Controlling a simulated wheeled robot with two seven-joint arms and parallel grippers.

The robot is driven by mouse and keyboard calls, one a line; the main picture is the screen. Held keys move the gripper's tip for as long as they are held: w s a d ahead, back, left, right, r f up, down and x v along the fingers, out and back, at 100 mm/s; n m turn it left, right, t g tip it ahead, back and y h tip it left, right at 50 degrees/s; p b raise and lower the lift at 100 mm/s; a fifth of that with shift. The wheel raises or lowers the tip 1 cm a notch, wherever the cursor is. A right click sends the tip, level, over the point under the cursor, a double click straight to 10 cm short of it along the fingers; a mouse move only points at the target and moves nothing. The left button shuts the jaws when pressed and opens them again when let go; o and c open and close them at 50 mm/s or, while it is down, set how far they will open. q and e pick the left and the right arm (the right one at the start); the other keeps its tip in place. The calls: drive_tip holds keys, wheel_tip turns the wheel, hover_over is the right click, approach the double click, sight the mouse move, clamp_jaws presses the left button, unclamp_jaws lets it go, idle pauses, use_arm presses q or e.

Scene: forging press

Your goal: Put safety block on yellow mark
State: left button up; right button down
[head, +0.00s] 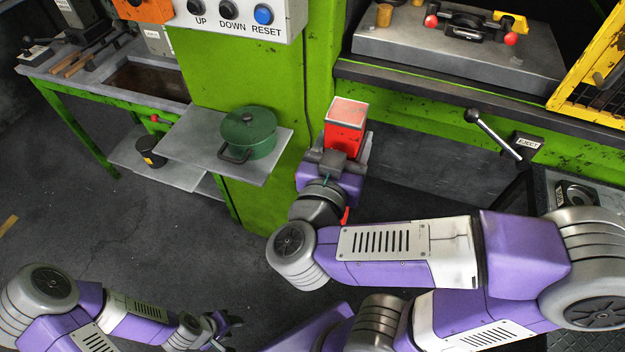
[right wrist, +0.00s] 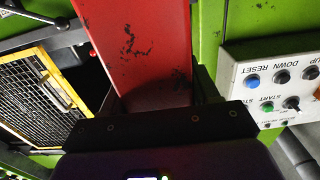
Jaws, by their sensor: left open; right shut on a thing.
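The safety block is a red worn block (head: 345,138) with a pale top, upright in front of the green press column in the head view. My right gripper (head: 338,158) is shut on it. In the right wrist view the red block (right wrist: 138,45) rises from between the dark jaws. My left gripper (head: 226,322) is open and empty, low over the floor at bottom left. A yellow stripe (head: 8,225) lies on the floor at the far left edge; I cannot tell whether it is the task's yellow mark. No other clear yellow mark shows.
A green lidded pot (head: 248,134) stands on a grey shelf (head: 190,142) left of the block. The press bed (head: 455,60) with a die set is at upper right, beside a yellow mesh guard (head: 598,85). An eject lever (head: 495,135) sticks out at right. A button panel (head: 240,14) hangs above.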

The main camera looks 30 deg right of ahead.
drive_tip(key=w+d+p, duration=0.1)
drive_tip(key=w+d, duration=0.2)
drive_tip(key=w, duration=0.6)
drive_tip(key=w+d+p, duration=0.1)
drive_tip(key=w+d, duration=0.1)
drive_tip(key=w, duration=0.8)
wheel_tip(320, 180, down, 7)
drive_tip(key=b, duration=0.3)
drive_tip(key=shift+d+b, duration=0.2)
drive_tip(key=shift+b, duration=0.2)
drive_tip(key=shift+f, duration=0.1)
drive_tip(key=shift+f, duration=0.1)
drive_tip(key=shift+c, duration=1.4)
unclamp_jaws()
drive_tip(key=shift+f, duration=0.15)
